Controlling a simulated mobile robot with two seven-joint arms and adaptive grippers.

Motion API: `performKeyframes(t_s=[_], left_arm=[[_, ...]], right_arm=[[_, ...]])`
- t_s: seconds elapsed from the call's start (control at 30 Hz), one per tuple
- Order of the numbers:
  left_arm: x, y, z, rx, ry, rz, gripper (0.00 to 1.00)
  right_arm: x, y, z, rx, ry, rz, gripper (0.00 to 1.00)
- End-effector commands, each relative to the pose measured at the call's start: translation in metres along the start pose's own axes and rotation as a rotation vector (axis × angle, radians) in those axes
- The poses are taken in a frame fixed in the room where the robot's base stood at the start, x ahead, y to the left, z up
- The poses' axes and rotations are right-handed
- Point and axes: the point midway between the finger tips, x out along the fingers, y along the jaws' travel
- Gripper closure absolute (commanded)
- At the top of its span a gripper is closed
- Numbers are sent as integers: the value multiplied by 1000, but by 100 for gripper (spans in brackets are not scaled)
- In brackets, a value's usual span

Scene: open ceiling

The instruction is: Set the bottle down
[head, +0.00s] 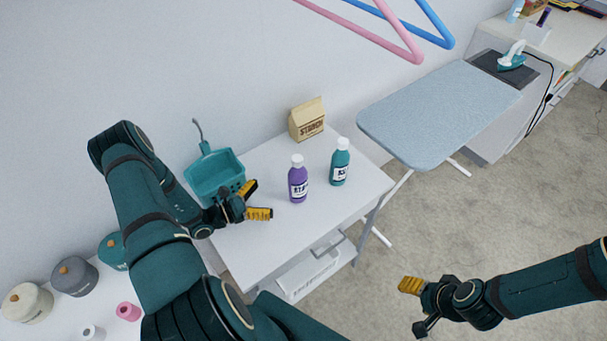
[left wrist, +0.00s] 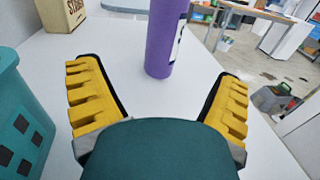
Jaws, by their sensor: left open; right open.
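A purple bottle (head: 298,183) with a white cap stands upright on the white table (head: 330,205). A teal bottle (head: 340,165) with a white cap stands upright to its right. My left gripper (head: 257,201) is open and empty, just left of the purple bottle and apart from it. In the left wrist view the purple bottle (left wrist: 165,40) stands beyond the open fingers (left wrist: 160,100), its top cut off by the frame. My right gripper (head: 408,300) is open and empty over the floor at the lower right.
A teal basket (head: 212,178) stands on the table behind my left gripper. A starch bag (head: 307,120) stands at the back. An ironing board (head: 435,115) is to the right. Lidded jars (head: 77,276) sit at the lower left. The table's front right is clear.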

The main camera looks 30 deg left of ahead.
Motion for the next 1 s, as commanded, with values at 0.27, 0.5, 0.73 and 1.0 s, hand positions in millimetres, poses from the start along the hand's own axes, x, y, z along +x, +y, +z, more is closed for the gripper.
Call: performKeyframes(t_s=[0.27, 0.5, 0.73, 1.0], left_arm=[[44, 1, 2, 0, -9, 7, 8], [78, 2, 2, 1, -7, 8, 8], [89, 0, 2, -1, -7, 8, 8], [125, -6, 3, 0, -7, 6, 8]], right_arm=[[-6, -2, 0, 0, -1, -1, 39], [-8, -3, -1, 0, -1, -2, 39], [-10, -3, -1, 0, -1, -2, 39], [-17, -6, -2, 0, -1, -3, 39]])
